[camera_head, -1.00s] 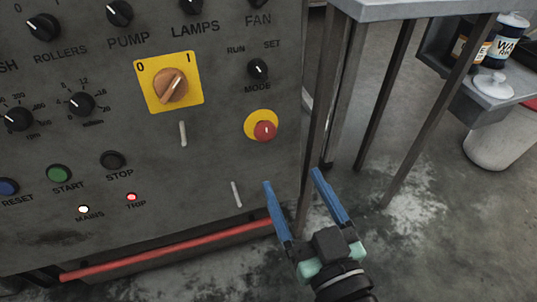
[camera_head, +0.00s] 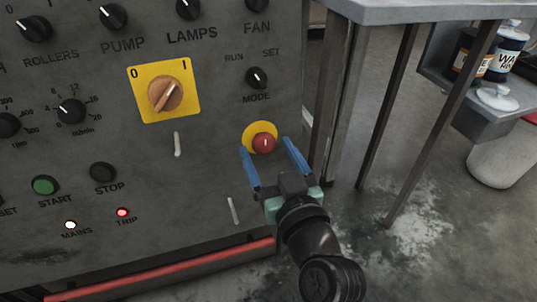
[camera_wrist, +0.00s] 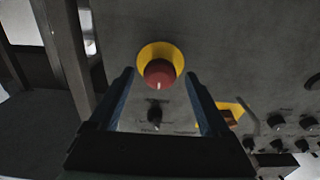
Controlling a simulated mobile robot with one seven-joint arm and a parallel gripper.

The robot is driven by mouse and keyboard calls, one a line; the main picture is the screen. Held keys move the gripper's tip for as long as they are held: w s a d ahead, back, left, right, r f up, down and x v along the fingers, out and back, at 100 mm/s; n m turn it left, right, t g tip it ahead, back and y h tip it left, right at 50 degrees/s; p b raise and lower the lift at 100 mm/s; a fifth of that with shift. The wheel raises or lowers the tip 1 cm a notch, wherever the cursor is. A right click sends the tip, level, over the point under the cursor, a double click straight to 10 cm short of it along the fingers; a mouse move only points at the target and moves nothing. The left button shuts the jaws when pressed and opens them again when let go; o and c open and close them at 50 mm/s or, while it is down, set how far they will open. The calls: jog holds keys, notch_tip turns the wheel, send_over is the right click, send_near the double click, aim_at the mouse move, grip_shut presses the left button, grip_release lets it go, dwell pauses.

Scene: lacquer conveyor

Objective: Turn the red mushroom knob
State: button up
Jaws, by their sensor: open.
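The red mushroom knob (camera_head: 264,143) sits on a round yellow collar (camera_head: 259,132) at the right side of the grey control panel. It has a short pale mark on its face. My gripper (camera_head: 267,145) is open, with its blue fingers on either side of the knob as the head view sees it. In the wrist view the red knob (camera_wrist: 160,73) lies ahead of and between the fingertips (camera_wrist: 163,80). A gap shows on both sides, and I see no contact. How far the fingertips are from the panel is hard to tell.
A yellow plate with an orange rotary switch (camera_head: 165,93) is to the upper left. The black MODE knob (camera_head: 257,78) is just above. Two small levers stick out, one (camera_head: 233,210) near my gripper. A metal table (camera_head: 385,10) with legs stands to the right.

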jog(key=shift+w, duration=0.15)
jog(key=shift+c, duration=0.3)
grip_shut()
jog(key=shift+r+m+p, duration=0.1)
jog(key=shift+m+p, duration=0.2)
jog(key=shift+p, duration=0.15)
jog(key=m+h+p, duration=0.1)
jog(key=m+p, duration=0.3)
jog(key=p, duration=0.1)
jog(key=shift+a+r, duration=0.15)
jog(key=m+h+p, duration=0.1)
jog(key=m+p, duration=0.2)
jog(key=shift+f+m, duration=0.2)
jog(key=shift+m, duration=0.2)
